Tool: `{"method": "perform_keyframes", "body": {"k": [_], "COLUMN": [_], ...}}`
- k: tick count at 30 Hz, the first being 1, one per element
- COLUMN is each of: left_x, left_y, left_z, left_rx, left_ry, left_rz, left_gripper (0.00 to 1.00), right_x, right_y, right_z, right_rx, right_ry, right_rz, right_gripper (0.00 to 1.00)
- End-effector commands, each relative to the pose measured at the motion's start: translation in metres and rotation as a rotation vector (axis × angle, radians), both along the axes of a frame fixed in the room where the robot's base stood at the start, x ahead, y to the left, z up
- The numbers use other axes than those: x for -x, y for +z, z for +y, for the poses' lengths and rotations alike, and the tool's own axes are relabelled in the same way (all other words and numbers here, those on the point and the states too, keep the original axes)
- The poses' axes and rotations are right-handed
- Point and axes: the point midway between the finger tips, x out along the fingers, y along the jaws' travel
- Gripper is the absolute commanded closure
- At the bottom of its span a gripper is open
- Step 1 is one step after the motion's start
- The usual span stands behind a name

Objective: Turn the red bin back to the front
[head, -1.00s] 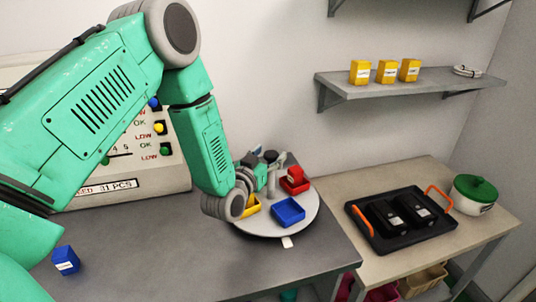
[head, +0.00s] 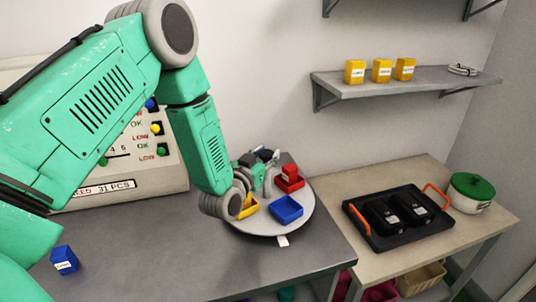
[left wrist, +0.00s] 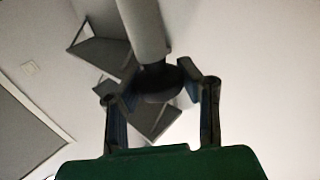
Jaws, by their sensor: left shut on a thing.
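The round grey turntable (head: 262,228) stands on the dark table and carries small bins. The red bin (head: 290,186), with a red piece in it, sits at its back right. The blue bin (head: 286,210) is at the front right. The yellow bin (head: 247,209) is on the left, partly hidden by my left wrist. My left gripper (head: 262,160) is over the back of the turntable, shut on a grey upright post (head: 268,183). In the left wrist view, the post (left wrist: 145,28) and its dark round end lie between the fingers (left wrist: 160,95). My right gripper is out of view.
A white tab (head: 283,240) shows at the turntable's front edge. A blue box (head: 64,260) stands at the table's front left. A panel with coloured buttons (head: 125,165) is behind my arm. To the right, another table holds a black tray (head: 385,240) and a green-lidded pot (head: 470,192).

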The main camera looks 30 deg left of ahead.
Motion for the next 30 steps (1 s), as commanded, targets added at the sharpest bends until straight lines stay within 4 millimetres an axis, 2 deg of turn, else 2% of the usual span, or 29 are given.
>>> {"method": "perform_keyframes", "body": {"k": [1,24,25,26,27,30], "left_x": [0.0023,0.0036,0.0037,0.0036,0.0033,0.0026], "left_y": [-0.0051,-0.0080,-0.0081,-0.0078,-0.0071,-0.0053], "left_z": [-0.0019,-0.0012,-0.0012,-0.0011,-0.0011,-0.0010], "left_rx": [0.004,0.004,0.004,0.004,0.004,0.003], "left_ry": [-0.004,-0.002,-0.002,-0.002,-0.002,-0.002], "left_rz": [0.014,0.022,0.022,0.021,0.019,0.014], "left_gripper": [1.00,1.00,0.58,0.48,0.45,0.45], "right_x": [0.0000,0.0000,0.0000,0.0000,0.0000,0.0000], "right_y": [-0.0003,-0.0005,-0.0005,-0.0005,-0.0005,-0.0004], "right_z": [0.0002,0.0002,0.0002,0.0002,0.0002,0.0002], "right_rx": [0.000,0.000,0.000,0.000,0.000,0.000], "right_ry": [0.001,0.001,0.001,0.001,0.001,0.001], "right_rz": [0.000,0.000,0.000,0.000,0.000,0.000], "right_gripper": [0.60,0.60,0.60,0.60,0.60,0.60]}}
